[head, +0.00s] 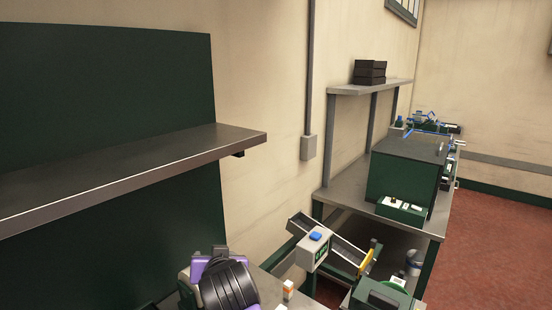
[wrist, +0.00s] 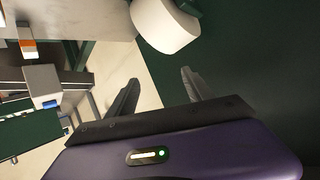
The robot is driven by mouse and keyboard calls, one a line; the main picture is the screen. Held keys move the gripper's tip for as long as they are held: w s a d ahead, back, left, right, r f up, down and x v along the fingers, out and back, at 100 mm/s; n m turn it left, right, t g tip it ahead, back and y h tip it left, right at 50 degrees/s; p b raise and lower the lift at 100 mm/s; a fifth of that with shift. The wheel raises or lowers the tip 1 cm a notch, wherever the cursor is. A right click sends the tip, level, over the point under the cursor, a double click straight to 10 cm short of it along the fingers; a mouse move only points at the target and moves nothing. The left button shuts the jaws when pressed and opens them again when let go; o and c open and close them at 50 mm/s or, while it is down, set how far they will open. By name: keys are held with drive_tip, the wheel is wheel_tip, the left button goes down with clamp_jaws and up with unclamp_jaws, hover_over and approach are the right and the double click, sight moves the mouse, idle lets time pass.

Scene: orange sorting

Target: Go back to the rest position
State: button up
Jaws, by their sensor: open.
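My gripper (wrist: 160,77) shows in the wrist view with its two dark fingers spread apart. Nothing is between the fingers; behind them are a pale wall and a dark green panel. In the head view, purple and black parts of my arm stand at the bottom, left of centre, and the fingers cannot be made out there. No orange is visible in either view.
A grey shelf (head: 130,170) juts out at the left. A grey box with a blue button (head: 314,249) stands beside a sloping chute. A small orange-and-white item (head: 288,291) sits near my arm. A white rounded object (wrist: 165,27) is beyond my fingers.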

drive_tip(key=s+d+f+n+t+y, duration=0.1)
drive_tip(key=s+d+f+t+y, duration=0.15)
drive_tip(key=s+d+f, duration=0.55)
drive_tip(key=s+d+t+h, duration=0.1)
drive_tip(key=s+d, duration=0.5)
drive_tip(key=s, duration=0.2)
drive_tip(key=s+d+t+h, duration=0.1)
drive_tip(key=s+d, duration=0.5)
drive_tip(key=s, duration=0.1)
drive_tip(key=s+d+t+h+b, duration=0.1)
drive_tip(key=s+d+t, duration=0.1)
drive_tip(key=s+d, duration=0.4)
drive_tip(key=shift+s+d+r+m, duration=0.1)
drive_tip(key=shift+s+r+m, duration=0.1)
drive_tip(key=shift+s, duration=0.5)
drive_tip(key=shift+s+r+m, duration=0.15)
drive_tip(key=shift+s+m, duration=0.05)
drive_tip(key=shift+s, duration=0.45)
drive_tip(key=s+d+g+h, duration=0.1)
drive_tip(key=s+d, duration=0.1)
drive_tip(key=s, duration=0.4)
drive_tip(key=s+d+f+m+g+h, duration=0.1)
drive_tip(key=s+d, duration=0.2)
drive_tip(key=s, duration=0.4)
drive_tip(key=s+d+g+h, duration=0.1)
drive_tip(key=s+d+h, duration=0.1)
drive_tip(key=s, duration=0.5)
drive_tip(key=shift+s+d+f+m+b, duration=0.2)
drive_tip(key=shift+d+m+b, duration=0.2)
drive_tip(key=shift+d, duration=0.35)
